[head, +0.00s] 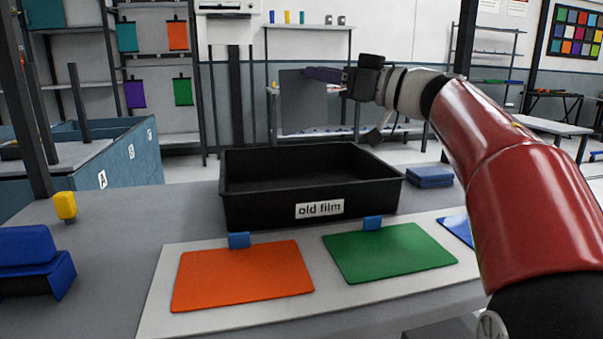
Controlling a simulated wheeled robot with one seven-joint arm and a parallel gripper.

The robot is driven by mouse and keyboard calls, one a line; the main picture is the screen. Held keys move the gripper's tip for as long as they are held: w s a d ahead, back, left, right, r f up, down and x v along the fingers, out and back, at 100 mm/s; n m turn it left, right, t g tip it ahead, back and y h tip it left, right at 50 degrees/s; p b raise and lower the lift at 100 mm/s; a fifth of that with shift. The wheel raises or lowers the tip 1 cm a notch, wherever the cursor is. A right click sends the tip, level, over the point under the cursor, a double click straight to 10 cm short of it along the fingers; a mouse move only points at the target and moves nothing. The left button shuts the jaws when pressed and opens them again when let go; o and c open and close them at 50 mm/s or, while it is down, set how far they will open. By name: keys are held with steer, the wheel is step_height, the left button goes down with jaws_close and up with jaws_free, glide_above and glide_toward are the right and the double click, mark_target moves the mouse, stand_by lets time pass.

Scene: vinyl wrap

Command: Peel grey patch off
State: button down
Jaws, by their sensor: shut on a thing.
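My gripper (342,82) is shut on a grey patch (303,106) and holds it up in the air. The patch hangs as a flat, upright sheet from a dark purple strip at its top, close to the fingertips. It shows above the far rim of the black bin (255,206) labelled "old film"; its exact depth over the bin cannot be told. An orange patch (243,276) and a green patch (390,252) lie flat on the white panel (345,304), each with a blue tab. A blue patch (457,230) is partly hidden by my red arm.
A blue folded cloth or block (429,176) lies right of the bin. A blue object (30,262) and a small yellow one (65,206) sit on the table at left. A blue crate (120,155) and shelves stand behind.

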mark_target(307, 102)
steer(key=shift+f, duration=0.75)
step_height(307, 102, down, 4)
steer(key=b, duration=0.4)
steer(key=shift+f, duration=0.25)
steer(key=c, duration=1.1)
jaws_free()
steer(key=shift+r, duration=0.15)
